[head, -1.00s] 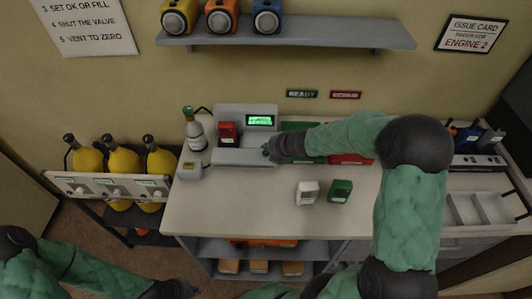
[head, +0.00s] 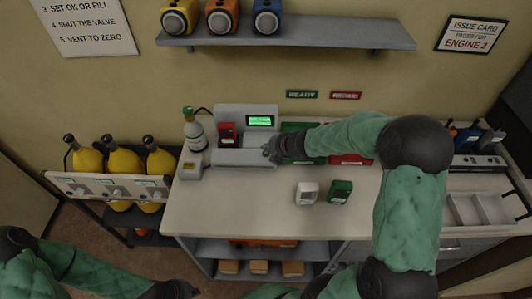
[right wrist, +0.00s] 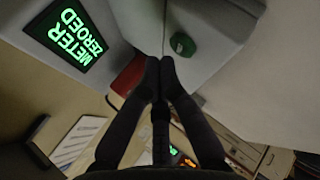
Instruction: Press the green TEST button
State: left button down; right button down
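The green button (right wrist: 182,44) sits on the grey face of the console (right wrist: 208,22) in the right wrist view; any label on it is not readable. The console's screen (right wrist: 68,35) reads METER ZEROED in green, and it also shows lit in the head view (head: 260,121). My right gripper (right wrist: 160,62) has its fingertips together, with nothing between them. The tips appear just short of the button, with a visible gap. In the head view the right gripper (head: 270,150) is at the console's right front and hides the button. My left gripper (head: 178,290) is low at the bottom edge, its fingers unclear.
A red device (head: 227,133) stands on the console's left. A small gas bottle (head: 194,132) is beside it. White (head: 307,192) and green (head: 340,191) boxes stand on the counter (head: 240,210). The counter's front left is clear. A shelf (head: 300,37) hangs above.

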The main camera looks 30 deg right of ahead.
aim_at(267, 154)
jog(key=shift+f, duration=0.15)
jog(key=shift+f+b, duration=0.3)
jog(key=shift+b, duration=0.05)
jog(key=shift+f+b, duration=0.35)
jog(key=shift+f, duration=0.05)
dwell(0.5)
jog(key=shift+r, duration=0.15)
jog(key=shift+r+p, duration=0.7)
jog(key=shift+p, duration=0.1)
jog(key=shift+r+p, duration=2.45)
